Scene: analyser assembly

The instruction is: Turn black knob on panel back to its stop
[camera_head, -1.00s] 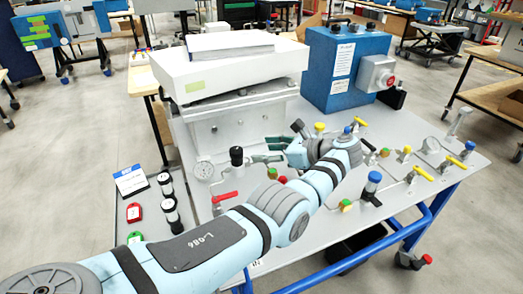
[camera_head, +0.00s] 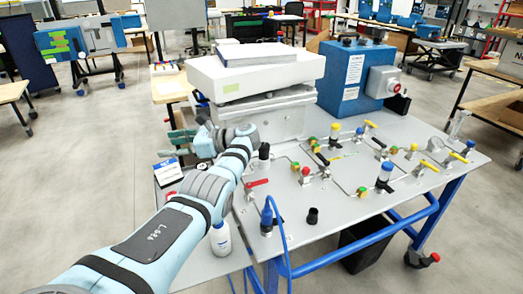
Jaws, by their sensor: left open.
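The panel (camera_head: 385,215) is a light grey sheet on a blue frame, with pipes and valves on it. A black knob (camera_head: 264,151) stands upright on its left part, just right of my left gripper's wrist. My left gripper (camera_head: 178,128) has dark green fingers, is open, and lies left of the panel's white box, apart from the knob. The knob's lower part is partly hidden behind the red-handled valve area and my arm; its turn angle cannot be read. My right gripper is not in view.
A red-handled valve (camera_head: 256,183) sits in front of the knob. A white box (camera_head: 255,75) and a blue box (camera_head: 352,78) stand behind. A short black cap (camera_head: 312,215) is near the front edge. A white bottle (camera_head: 221,238) stands beside my arm.

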